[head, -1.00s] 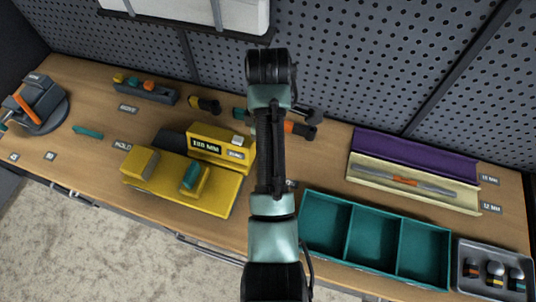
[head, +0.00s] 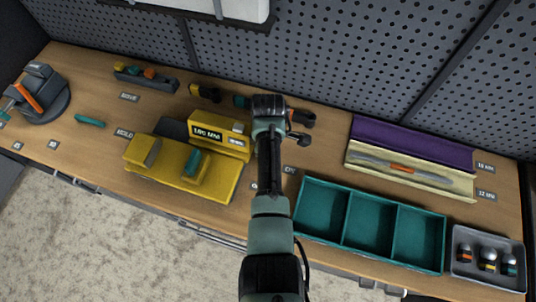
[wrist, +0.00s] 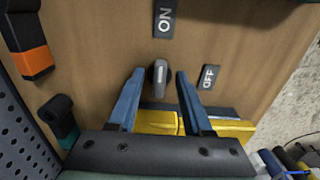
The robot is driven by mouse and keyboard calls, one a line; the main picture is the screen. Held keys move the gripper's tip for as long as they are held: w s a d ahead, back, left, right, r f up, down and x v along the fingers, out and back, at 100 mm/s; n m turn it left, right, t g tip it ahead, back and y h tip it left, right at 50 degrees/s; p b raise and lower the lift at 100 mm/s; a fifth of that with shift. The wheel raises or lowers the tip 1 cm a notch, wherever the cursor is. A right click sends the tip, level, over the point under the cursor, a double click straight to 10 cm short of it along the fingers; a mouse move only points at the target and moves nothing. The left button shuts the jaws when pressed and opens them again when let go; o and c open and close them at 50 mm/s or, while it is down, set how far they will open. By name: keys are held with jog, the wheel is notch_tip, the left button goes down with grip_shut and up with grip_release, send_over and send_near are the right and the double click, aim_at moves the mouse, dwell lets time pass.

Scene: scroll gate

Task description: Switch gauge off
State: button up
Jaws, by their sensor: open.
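The stripe runs roughly toward ON. My gripper (wrist: 159,73) is open, its blue fingers on either side of the knob; contact cannot be told. My arm hides the knob and the fingertips in the head view.
A teal three-compartment tray (head: 345,222) lies right of my arm. A long purple-lidded case (head: 410,145) is behind it. Dark-handled tools, one orange-banded (wrist: 28,58), lie near the pegboard (head: 350,60). Bare wood surrounds the knob.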

grip_shut()
jog(key=shift+m, duration=0.3)
dwell(0.3)
jog(key=m+p, duration=0.1)
jog(key=m, duration=0.2)
jog(key=shift+s+a+m, duration=0.1)
jog(key=shift+m, duration=0.2)
jog(key=m, duration=0.4)
jog(key=shift+s+a+m+p, duration=0.1)
jog(key=shift+m+p, duration=0.2)
jog(key=shift+p, duration=0.1)
jog(key=m, duration=0.4)
jog(key=shift+a, duration=0.1)
jog(key=shift+a+m+p, duration=0.15)
jog(key=shift+m+p, duration=0.2)
jog(key=shift+m, duration=2.15)
